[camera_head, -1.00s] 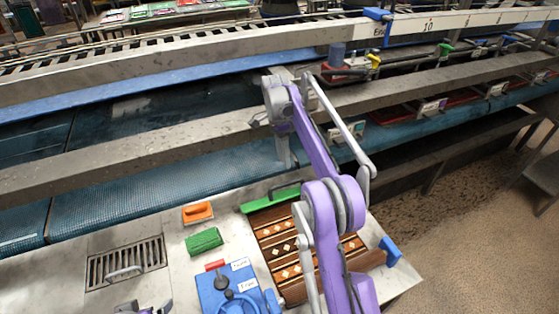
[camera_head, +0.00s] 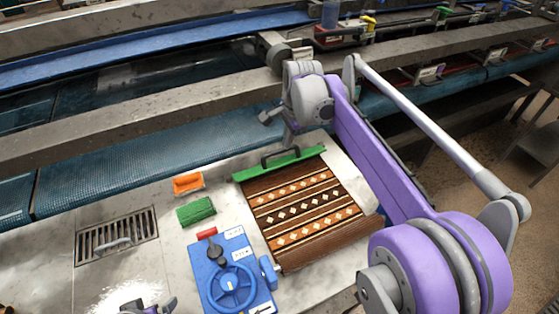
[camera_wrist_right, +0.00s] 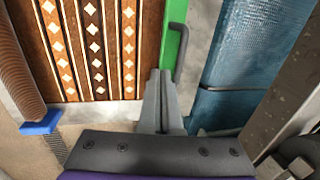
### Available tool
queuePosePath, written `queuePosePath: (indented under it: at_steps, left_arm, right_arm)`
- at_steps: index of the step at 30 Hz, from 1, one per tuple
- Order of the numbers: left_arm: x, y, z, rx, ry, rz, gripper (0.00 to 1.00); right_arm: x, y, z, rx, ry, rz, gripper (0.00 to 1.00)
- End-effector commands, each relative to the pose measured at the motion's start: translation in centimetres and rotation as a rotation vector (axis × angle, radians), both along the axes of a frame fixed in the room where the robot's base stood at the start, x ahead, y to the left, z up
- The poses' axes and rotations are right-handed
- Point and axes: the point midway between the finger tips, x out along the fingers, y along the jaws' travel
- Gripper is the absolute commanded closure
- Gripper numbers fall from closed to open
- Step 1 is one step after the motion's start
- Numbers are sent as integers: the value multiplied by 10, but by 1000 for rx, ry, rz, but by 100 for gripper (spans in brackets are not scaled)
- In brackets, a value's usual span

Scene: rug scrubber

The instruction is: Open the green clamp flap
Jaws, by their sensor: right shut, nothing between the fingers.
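The green clamp flap (camera_head: 250,172) is a long green bar with a dark handle (camera_head: 268,160), lying along the back edge of a brown patterned rug (camera_head: 300,205). It looks flat, across the rug's edge. My right gripper (camera_head: 288,138) points down just behind the handle. In the right wrist view the flap (camera_wrist_right: 174,30) runs down to my shut, empty right fingers (camera_wrist_right: 160,74), which hide its lower end; the handle (camera_wrist_right: 182,55) is just right of them. Whether they touch cannot be told. My left gripper (camera_head: 148,304) shows only partly at the bottom edge.
A blue control panel (camera_head: 232,270) with a wheel and knob stands left of the rug. A green brush (camera_head: 196,210), an orange block (camera_head: 188,183) and a drain grate (camera_head: 117,236) lie farther left. A blue conveyor belt (camera_head: 150,185) and metal rail run behind.

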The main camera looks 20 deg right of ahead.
Motion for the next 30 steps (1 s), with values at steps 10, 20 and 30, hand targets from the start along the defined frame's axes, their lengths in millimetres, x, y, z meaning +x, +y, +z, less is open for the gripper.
queuePosePath:
  at_steps: [10, 20, 30]
  left_arm:
    - [-7, 0, -23, 0, 14, 0, 0]
    - [-8, 0, -25, 0, 15, 0, 0]
    - [-8, 0, -26, 0, 16, 0, 0]
  right_arm:
    - [-48, 5, -5, -5, -198, -16, 100]
    - [-31, 7, -41, -6, -206, -16, 100]
    - [4, 8, -94, -6, -206, -16, 100]
